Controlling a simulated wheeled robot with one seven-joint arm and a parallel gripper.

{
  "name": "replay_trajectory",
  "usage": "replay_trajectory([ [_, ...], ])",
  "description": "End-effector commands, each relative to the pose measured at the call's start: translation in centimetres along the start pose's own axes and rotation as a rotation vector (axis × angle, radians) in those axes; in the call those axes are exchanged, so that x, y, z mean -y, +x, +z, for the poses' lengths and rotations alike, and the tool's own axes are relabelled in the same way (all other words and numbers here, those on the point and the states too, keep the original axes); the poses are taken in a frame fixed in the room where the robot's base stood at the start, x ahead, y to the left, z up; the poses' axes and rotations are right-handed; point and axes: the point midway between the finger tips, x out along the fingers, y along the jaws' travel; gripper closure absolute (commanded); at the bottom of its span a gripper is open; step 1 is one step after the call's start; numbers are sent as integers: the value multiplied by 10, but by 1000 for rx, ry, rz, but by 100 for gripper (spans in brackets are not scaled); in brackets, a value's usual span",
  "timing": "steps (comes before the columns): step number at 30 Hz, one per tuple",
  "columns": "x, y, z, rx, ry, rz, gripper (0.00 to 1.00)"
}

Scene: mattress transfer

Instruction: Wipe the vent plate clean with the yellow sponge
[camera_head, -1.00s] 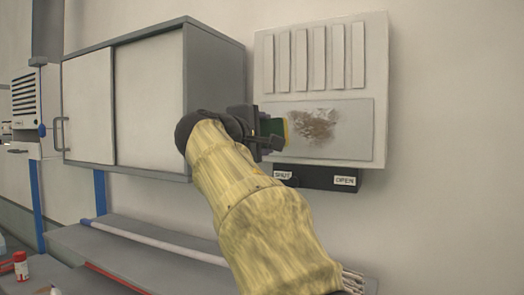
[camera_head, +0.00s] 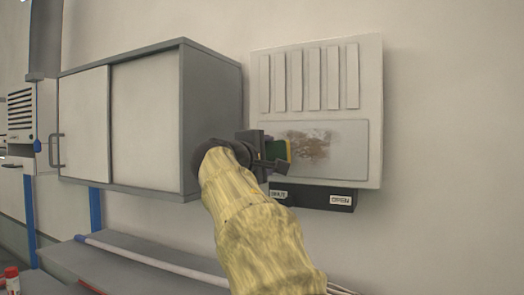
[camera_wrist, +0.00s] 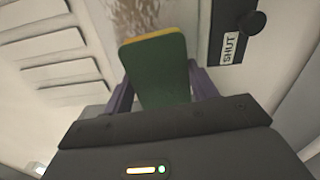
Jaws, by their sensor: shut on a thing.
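The vent plate (camera_head: 345,150) is the grey lower panel of a white wall vent. A brown smudge (camera_head: 308,145) covers its left and middle part, and the smudge also shows at the top of the wrist view (camera_wrist: 155,14). My gripper (camera_head: 276,152) is at the plate's left side, shut on the sponge. The sponge (camera_wrist: 158,72) has a dark green face and a thin yellow edge, and sits between the purple fingers in the wrist view. In the head view the sponge (camera_head: 289,150) is at the smudge's left edge; I cannot tell whether it touches the plate.
Slats (camera_head: 310,80) line the vent above the plate. A black box (camera_head: 312,197) with labels and a knob (camera_wrist: 250,23) is below it; one label reads SHUT. A grey wall cabinet (camera_head: 212,120) stands close left of my gripper. A shelf (camera_head: 140,268) runs below. The wall at right is clear.

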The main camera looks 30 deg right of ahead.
Motion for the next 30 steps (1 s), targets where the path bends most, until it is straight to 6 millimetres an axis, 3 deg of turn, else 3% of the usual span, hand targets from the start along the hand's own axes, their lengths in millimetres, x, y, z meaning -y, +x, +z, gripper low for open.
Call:
replay_trajectory([
  [8,-1,17,0,1,0,-1,60],
  [30,0,20,0,0,0,0,60],
])
